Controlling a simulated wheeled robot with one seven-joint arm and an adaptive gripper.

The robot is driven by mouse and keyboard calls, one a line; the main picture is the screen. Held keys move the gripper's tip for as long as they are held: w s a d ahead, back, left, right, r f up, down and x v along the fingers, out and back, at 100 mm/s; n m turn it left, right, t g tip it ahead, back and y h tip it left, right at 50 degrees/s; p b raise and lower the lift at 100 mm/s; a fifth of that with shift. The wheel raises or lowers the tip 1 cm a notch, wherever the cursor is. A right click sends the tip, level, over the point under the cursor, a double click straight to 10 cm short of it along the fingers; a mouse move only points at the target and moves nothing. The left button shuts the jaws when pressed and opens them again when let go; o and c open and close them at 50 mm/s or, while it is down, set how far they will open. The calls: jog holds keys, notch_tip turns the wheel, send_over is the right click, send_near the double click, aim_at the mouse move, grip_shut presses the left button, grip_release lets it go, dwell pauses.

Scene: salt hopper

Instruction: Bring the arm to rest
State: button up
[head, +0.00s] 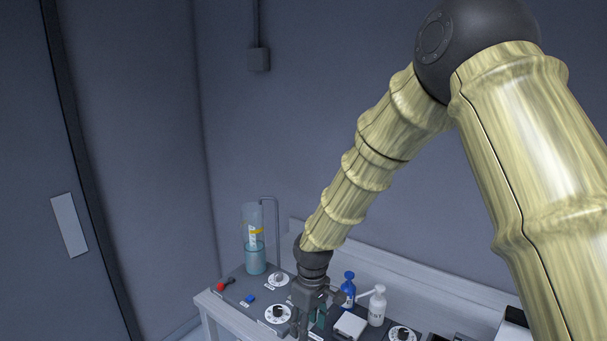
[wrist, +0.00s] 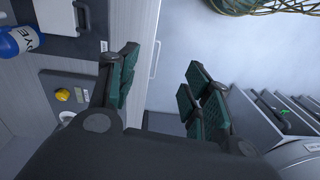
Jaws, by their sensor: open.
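My arm reaches from the upper right of the head view down to my gripper (head: 309,318), which hangs fingers down over the worktop at the bottom centre. In the wrist view my gripper (wrist: 160,88) is open, with its green-padded fingers spread wide and nothing between them. Behind the gripper in the head view stand a blue bottle (head: 348,290) and a white bottle (head: 377,308). I cannot tell how far the fingertips are above the worktop.
A clear cylinder (head: 254,258) stands at the worktop's back left. A red lever (head: 221,287), a blue button (head: 250,298), dials (head: 278,314) and a pale block (head: 350,326) crowd the surface near my gripper. Grey walls stand behind; the air left of my arm is free.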

jog(key=s+d+f+m+y, duration=0.1)
jog(key=s+d+f+m, duration=0.3)
jog(key=s+f, duration=0.55)
jog(key=s+d+f+m, duration=0.1)
jog(key=s+d+f, duration=0.45)
jog(key=f, duration=0.65)
jog(key=s+d+f+m+h, duration=0.1)
jog(key=s+d+f+m, duration=0.4)
jog(key=s, duration=0.7)
jog(key=s+d+f+h, duration=0.1)
jog(key=s+d+f, duration=0.2)
jog(key=s+d, duration=0.6)
notch_tip(320, 180, down, 14)
jog(key=s+a+b, duration=0.1)
jog(key=a+b, duration=0.1)
jog(key=b, duration=1.2)
jog(key=shift+s+f, duration=0.2)
jog(key=shift+s, duration=0.2)
